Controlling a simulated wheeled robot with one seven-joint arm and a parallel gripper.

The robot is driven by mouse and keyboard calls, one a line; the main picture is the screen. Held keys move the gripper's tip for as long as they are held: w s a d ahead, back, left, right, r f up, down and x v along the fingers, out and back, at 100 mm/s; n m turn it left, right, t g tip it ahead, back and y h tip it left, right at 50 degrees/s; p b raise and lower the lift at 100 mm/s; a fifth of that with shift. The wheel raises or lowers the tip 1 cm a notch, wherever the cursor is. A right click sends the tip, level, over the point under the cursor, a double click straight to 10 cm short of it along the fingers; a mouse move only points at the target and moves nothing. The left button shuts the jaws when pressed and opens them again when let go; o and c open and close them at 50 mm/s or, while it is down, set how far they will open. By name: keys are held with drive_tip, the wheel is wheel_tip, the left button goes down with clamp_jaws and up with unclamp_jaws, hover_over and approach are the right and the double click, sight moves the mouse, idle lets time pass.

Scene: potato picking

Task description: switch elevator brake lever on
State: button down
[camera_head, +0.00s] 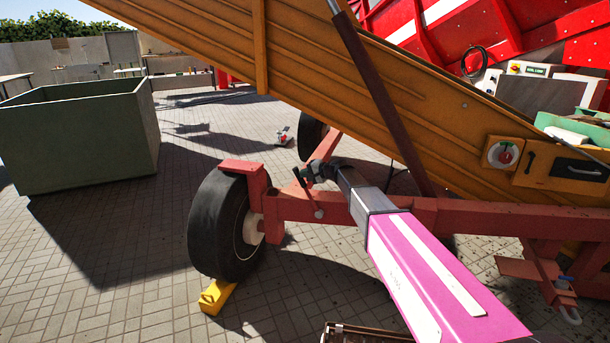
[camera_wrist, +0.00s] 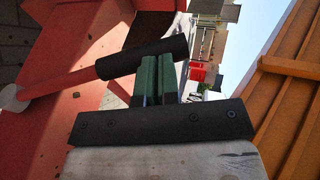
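The brake lever is a red rod with a black handle on the red chassis beam, beside the wheel. In the head view its handle (camera_head: 298,178) points up and left from a grey pivot (camera_head: 319,213). My gripper (camera_head: 312,173) is right next to the handle. In the wrist view the black handle (camera_wrist: 125,62) lies across the green fingertips (camera_wrist: 158,66), with the red rod (camera_wrist: 60,84) running left. The fingers are close together with nothing visible between them. The handle overlaps their tips; I cannot tell whether they touch.
The orange elevator (camera_head: 330,60) slopes over my arm. A black wheel (camera_head: 225,224) rests by a yellow chock (camera_head: 216,296). A red beam (camera_head: 460,217) runs to the right. A green bin (camera_head: 80,140) stands at the left, with open paving between.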

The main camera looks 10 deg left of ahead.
drive_tip(key=r+v, duration=0.1)
drive_tip(key=v, duration=1.2)
drive_tip(key=shift+s+d, duration=0.15)
drive_tip(key=s+d+f+n+g+h, duration=0.1)
drive_tip(key=s+d+f+g+h, duration=0.1)
drive_tip(key=s+d+f+h, duration=0.4)
drive_tip(key=s+d+f+n+g+h, duration=0.1)
drive_tip(key=s+d+f+h, duration=0.6)
drive_tip(key=s+d+f, duration=0.7)
drive_tip(key=s+d+g, duration=0.1)
drive_tip(key=s+d, duration=1)
drive_tip(key=shift+s+f+n, duration=0.2)
drive_tip(key=shift+s+n, duration=0.2)
